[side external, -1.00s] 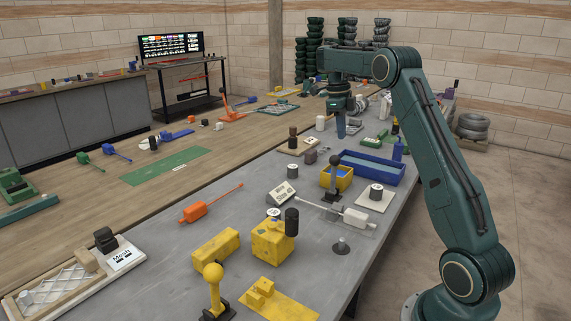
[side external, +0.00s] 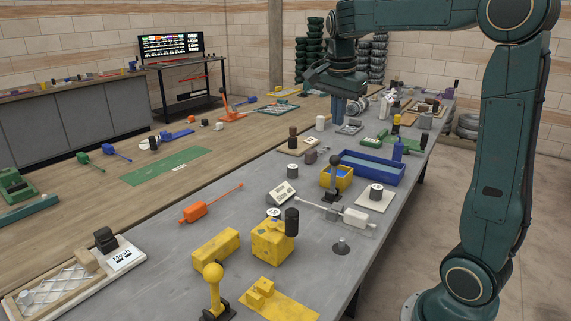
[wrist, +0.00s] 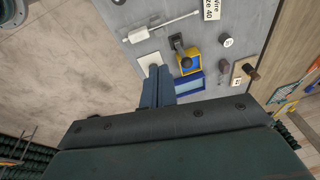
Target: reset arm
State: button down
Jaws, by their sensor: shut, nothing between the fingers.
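My gripper (side external: 338,108) is shut and empty, its blue-grey fingers pointing down above the far part of the grey workbench (side external: 200,262). In the wrist view the closed fingers (wrist: 157,86) show side by side with nothing between them. The chainlink mesh panel (side external: 62,284) lies in a wooden frame at the bench's near left, far from my gripper. A small card stand (side external: 124,256) sits beside it.
A blue tray (side external: 372,168) and a yellow bin (side external: 337,178) with a black-knobbed lever stand mid-bench. Yellow blocks (side external: 272,243) and a yellow-knobbed lever (side external: 213,285) are nearer. Small parts crowd the far bench. Floor to the right is open.

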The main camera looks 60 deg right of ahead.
jog(key=s+a+f+n+t+y, duration=0.1)
jog(key=s+a+f+n+t, duration=0.1)
jog(key=s+a+n, duration=0.6)
jog(key=s+a+f+n+t+y, duration=0.1)
jog(key=s+a+f+n, duration=0.3)
jog(key=s+a+n, duration=0.4)
jog(key=a+n+t, duration=0.1)
jog(key=a+n, duration=0.1)
jog(key=n, duration=0.1)
jog(key=shift+a+t, duration=0.3)
